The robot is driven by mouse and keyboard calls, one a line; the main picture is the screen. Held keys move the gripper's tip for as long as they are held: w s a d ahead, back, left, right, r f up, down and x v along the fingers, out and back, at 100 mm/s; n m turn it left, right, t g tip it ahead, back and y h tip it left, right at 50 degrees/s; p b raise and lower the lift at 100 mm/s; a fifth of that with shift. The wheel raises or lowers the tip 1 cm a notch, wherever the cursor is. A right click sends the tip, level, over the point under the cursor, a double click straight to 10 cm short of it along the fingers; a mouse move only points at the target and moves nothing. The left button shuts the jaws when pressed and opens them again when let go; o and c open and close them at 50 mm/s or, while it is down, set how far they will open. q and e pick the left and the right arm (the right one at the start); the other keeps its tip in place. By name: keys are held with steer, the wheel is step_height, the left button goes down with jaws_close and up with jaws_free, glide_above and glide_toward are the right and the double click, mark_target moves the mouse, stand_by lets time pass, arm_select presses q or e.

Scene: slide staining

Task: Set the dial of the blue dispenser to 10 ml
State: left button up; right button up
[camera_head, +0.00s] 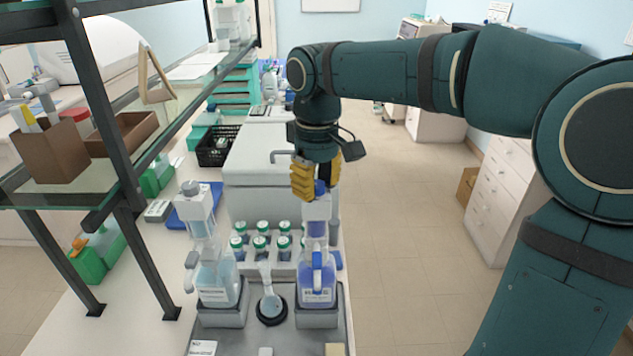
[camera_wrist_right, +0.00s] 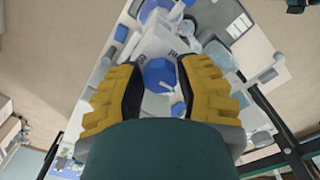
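The blue dispenser (camera_head: 317,284) is a bottle of blue-violet liquid with a white pump head, standing upright on a grey block at the front right of the bench. Its blue dial (camera_head: 320,188) is at the top and shows as a blue knob in the right wrist view (camera_wrist_right: 158,73). My right gripper (camera_head: 319,186) comes down from above, its yellow-backed fingers on either side of the dial. In the wrist view the gripper (camera_wrist_right: 157,82) is open, and I cannot tell whether either finger touches the dial. The dial's setting is not readable. My left gripper is not in view.
A similar dispenser with pale liquid (camera_head: 217,280) stands to the left, with a small flask (camera_head: 268,296) between them. Several green-capped bottles (camera_head: 262,243) sit behind. A glass shelf (camera_head: 130,130) with a dark frame stands at left. Floor right of the bench is clear.

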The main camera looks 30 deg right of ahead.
mark_target(316, 185)
steer(key=o, duration=0.3)
steer(key=shift+r, duration=0.15)
step_height(316, 185, up, 12)
stand_by(0.4)
steer(key=shift+f, duration=0.2)
stand_by(0.3)
